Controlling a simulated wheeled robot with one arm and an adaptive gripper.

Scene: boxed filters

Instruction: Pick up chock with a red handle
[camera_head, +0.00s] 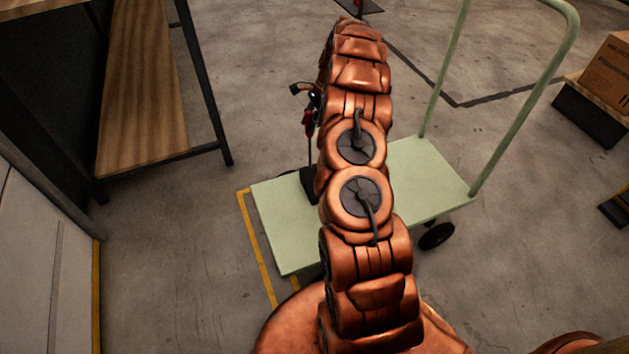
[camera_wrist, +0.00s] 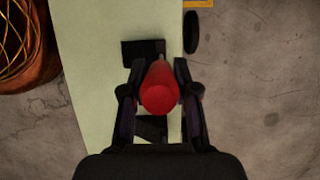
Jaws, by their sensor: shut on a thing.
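The chock's red handle (camera_wrist: 160,92) stands upright between the fingers of my gripper (camera_wrist: 158,75) in the wrist view, seen end-on from above. My gripper is shut on the handle. Dark parts of the chock (camera_wrist: 141,51) show below the handle, over the pale green platform of the cart (camera_wrist: 90,70). In the head view, the black chock base (camera_head: 309,184) is at the cart's platform (camera_head: 285,225), partly hidden by my arm. My gripper (camera_head: 308,112) is just left of my arm there, at the handle's top. I cannot tell whether the chock touches the platform.
The cart has a green push rail (camera_head: 520,110) on the right and a black wheel (camera_head: 436,236). A wooden bench (camera_head: 140,90) stands at the left. A cardboard box (camera_head: 606,75) is at the far right. Open concrete floor surrounds the cart.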

